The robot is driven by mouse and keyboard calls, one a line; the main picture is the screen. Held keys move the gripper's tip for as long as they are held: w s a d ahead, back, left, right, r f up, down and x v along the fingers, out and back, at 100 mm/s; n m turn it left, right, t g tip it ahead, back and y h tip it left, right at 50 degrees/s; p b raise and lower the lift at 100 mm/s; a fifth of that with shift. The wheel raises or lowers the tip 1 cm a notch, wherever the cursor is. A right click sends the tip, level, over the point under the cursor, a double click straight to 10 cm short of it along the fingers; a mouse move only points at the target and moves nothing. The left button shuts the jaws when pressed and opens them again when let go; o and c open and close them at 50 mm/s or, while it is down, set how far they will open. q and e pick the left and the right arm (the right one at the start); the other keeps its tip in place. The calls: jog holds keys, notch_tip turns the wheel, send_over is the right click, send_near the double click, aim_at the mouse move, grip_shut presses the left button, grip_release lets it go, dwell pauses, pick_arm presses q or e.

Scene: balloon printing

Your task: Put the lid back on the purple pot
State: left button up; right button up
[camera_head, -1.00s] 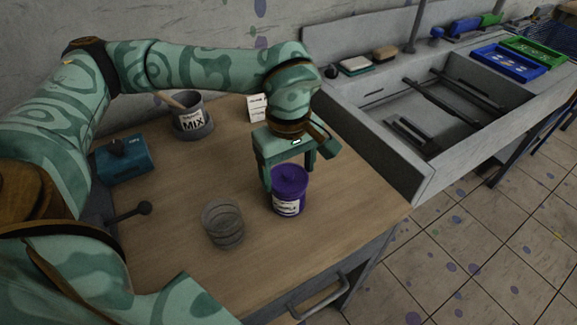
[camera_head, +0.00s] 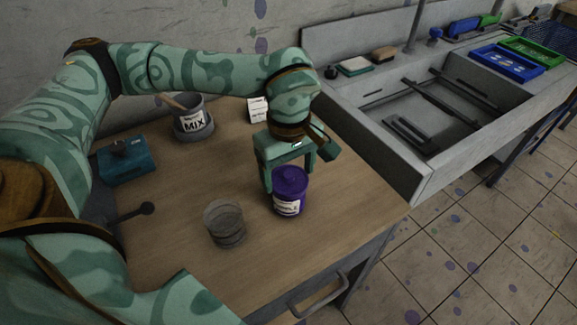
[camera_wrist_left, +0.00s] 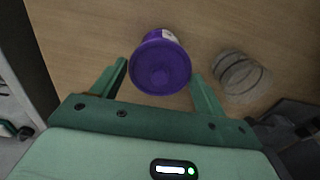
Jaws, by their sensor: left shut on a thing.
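The purple pot (camera_head: 288,204) stands upright on the wooden table, with a white label on its side. Its purple lid (camera_head: 291,177) is at the pot's mouth, level and lined up with it; I cannot tell whether it is fully seated. My left gripper (camera_head: 290,183) points down over the pot and is shut on the lid, one finger on each side. My right gripper is not in view.
A clear ribbed glass (camera_head: 226,226) stands left of the pot. A grey MIX pot (camera_head: 193,122), a small white card (camera_head: 257,109) and a teal box (camera_head: 126,163) are farther back. A grey sink (camera_head: 420,125) adjoins the table at right. Table front is clear.

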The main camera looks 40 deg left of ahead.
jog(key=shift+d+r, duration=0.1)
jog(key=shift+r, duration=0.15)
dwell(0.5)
pick_arm(q)
jog(key=o, duration=1)
jog(key=shift+o, duration=0.3)
jog(key=shift+r+p, duration=0.1)
jog(key=shift+p, duration=0.25)
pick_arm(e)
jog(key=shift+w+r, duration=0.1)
pick_arm(q)
notch_tip(320, 180, up, 7)
jog(key=p, duration=0.6)
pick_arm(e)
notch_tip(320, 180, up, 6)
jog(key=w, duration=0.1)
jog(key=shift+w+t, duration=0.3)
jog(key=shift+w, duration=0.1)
pick_arm(q)
jog(key=shift+c, duration=0.3)
grip_shut()
